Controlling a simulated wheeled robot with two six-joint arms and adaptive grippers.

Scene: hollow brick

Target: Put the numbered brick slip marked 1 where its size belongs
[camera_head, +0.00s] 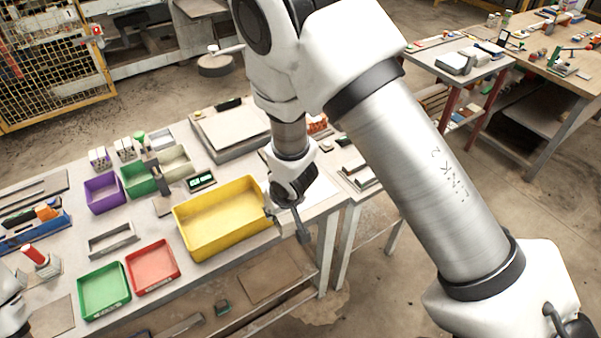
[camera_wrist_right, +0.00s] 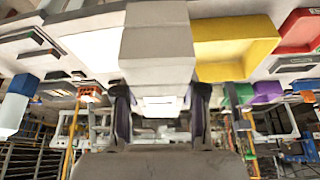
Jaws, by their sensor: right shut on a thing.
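My right gripper (camera_head: 287,222) hangs at the right end of the yellow bin (camera_head: 228,222), above the table edge. In the right wrist view the gripper (camera_wrist_right: 160,98) is shut on a pale grey block (camera_wrist_right: 158,58), with one dark finger on each side of it. I take this block to be the brick slip; no number is readable on it. In the head view the held block is hidden or too small to make out. My left gripper is not in view; only a white part of my left arm shows at the lower left edge.
Green (camera_head: 104,291) and red (camera_head: 152,267) trays lie at the front, near a grey frame (camera_head: 111,240). Small white labelled blocks (camera_head: 99,158) stand at the back.

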